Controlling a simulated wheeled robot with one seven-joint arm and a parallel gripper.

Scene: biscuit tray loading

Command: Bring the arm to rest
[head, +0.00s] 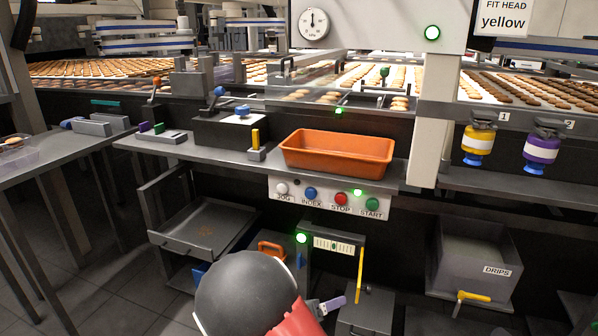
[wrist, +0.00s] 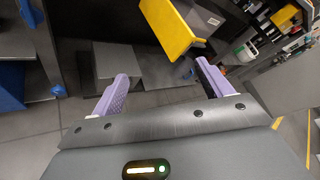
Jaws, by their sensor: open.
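My gripper (wrist: 160,85) is open and empty in the wrist view, its two purple fingers spread apart. Bare grey floor and dark box shapes show between and beyond them. In the head view my arm reaches in from the bottom middle, and one purple finger (head: 333,304) shows to its right. The gripper is low, below the button panel (head: 328,198) and in front of the machine's lower part. The other finger is hidden in the head view.
An orange tray (head: 338,153) stands on the grey shelf above my gripper. A yellow handle (head: 360,275) hangs close to it; a yellow part (wrist: 172,30) shows near the fingers. A drips box (head: 474,262) is at the right, an open drawer (head: 204,230) at the left.

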